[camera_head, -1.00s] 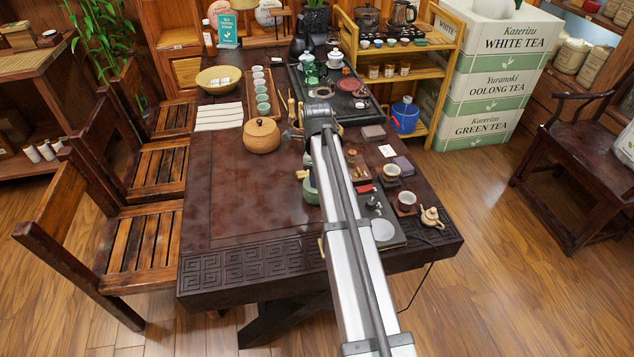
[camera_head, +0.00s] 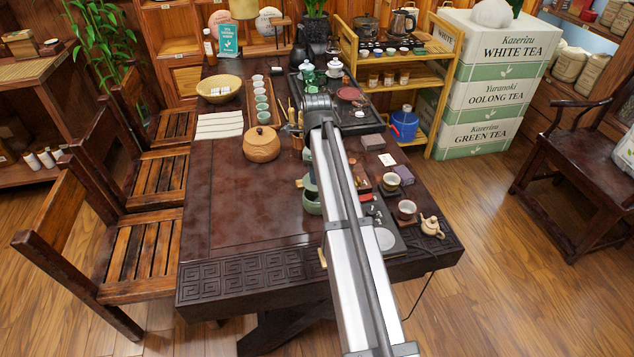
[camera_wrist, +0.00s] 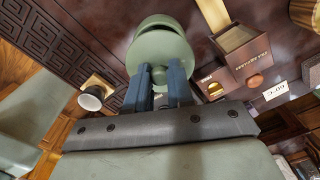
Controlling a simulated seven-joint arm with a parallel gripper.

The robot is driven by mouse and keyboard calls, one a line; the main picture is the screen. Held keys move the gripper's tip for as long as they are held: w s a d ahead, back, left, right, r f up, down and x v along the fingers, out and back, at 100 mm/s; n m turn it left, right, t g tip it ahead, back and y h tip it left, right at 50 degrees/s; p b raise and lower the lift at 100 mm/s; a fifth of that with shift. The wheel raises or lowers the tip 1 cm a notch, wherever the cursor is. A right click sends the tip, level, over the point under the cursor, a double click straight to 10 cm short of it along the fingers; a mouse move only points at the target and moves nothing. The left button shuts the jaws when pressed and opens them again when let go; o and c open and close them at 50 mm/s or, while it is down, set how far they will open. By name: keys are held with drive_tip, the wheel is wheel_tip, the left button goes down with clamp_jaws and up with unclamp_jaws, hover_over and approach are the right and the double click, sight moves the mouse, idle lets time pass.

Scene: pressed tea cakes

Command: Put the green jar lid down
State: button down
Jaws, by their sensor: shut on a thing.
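The green jar lid (camera_wrist: 162,58) is between the fingertips of my gripper (camera_wrist: 160,78) in the wrist view. The gripper is shut on it. A curved green rim (camera_wrist: 158,20) shows just past the lid, and I cannot tell whether the two touch. In the head view, a green jar (camera_head: 312,207) stands on the dark table (camera_head: 240,210), left of my arm and partly behind it. A green piece (camera_head: 309,184) shows just above it. My gripper is hidden behind my arm there.
A white cup (camera_wrist: 92,98) and a small open brown box (camera_wrist: 240,40) are close to the gripper in the wrist view. A round wooden pot (camera_head: 261,146) stands further back. Cups and a small teapot (camera_head: 431,227) are right of my arm. The table's left front is clear.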

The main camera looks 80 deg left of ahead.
drive_tip(key=r, duration=0.2)
drive_tip(key=d+r, duration=0.1)
drive_tip(key=r, duration=0.1)
drive_tip(key=d+f+n, duration=0.1)
drive_tip(key=d+f, duration=0.3)
drive_tip(key=d, duration=0.4)
drive_tip(key=shift+s+d+f, duration=0.1)
drive_tip(key=shift+f, duration=2.45)
drive_tip(key=shift+s+d+f, duration=0.1)
drive_tip(key=shift+f, duration=2.45)
drive_tip(key=shift+f, duration=0.15)
drive_tip(key=c, duration=1)
unclamp_jaws()
